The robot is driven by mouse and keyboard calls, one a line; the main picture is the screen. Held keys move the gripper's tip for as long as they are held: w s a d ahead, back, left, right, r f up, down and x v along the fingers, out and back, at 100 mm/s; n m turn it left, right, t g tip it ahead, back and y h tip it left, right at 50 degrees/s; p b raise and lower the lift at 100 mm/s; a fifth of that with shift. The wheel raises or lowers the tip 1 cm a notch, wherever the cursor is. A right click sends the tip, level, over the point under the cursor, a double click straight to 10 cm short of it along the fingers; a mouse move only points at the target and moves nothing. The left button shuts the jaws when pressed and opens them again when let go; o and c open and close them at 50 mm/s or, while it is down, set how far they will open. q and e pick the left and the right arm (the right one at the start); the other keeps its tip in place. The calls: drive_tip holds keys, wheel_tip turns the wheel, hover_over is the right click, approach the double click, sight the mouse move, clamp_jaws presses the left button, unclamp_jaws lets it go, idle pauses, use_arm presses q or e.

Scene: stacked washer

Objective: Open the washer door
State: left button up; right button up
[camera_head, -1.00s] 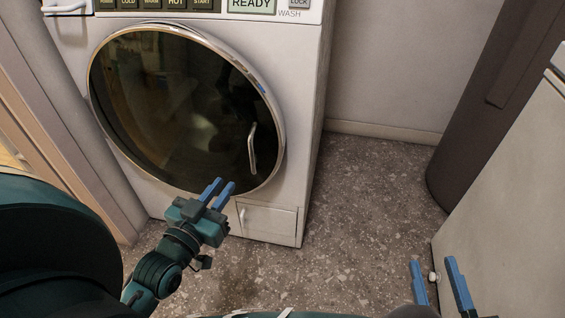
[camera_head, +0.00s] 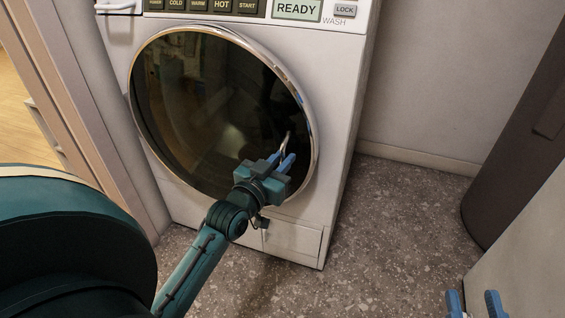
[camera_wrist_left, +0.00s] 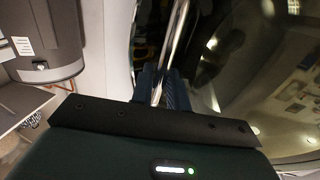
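The washer door (camera_head: 205,105) is a round dark glass door with a chrome rim, and it looks shut. Its upright metal handle (camera_head: 287,140) is at the door's lower right. My left gripper (camera_head: 279,160) is at the handle's lower part, its blue fingers pointing at the door. In the left wrist view the handle (camera_wrist_left: 177,35) runs down between the two fingers (camera_wrist_left: 161,90). The fingers look apart, one on each side of it; any contact is hard to make out. My right gripper (camera_head: 475,302) is open and empty at the bottom right edge.
The washer's control panel (camera_head: 225,7) is above the door and a small lower panel (camera_head: 293,238) below it. A door frame stands close on the left. Speckled floor (camera_head: 385,235) is free to the right, with a dark cylinder (camera_head: 520,150) and a pale cabinet (camera_head: 540,260) beyond.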

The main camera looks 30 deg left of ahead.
use_arm(q)
drive_tip(key=shift+w, duration=0.2)
clamp_jaws()
drive_tip(key=shift+s, duration=0.15)
idle(0.3)
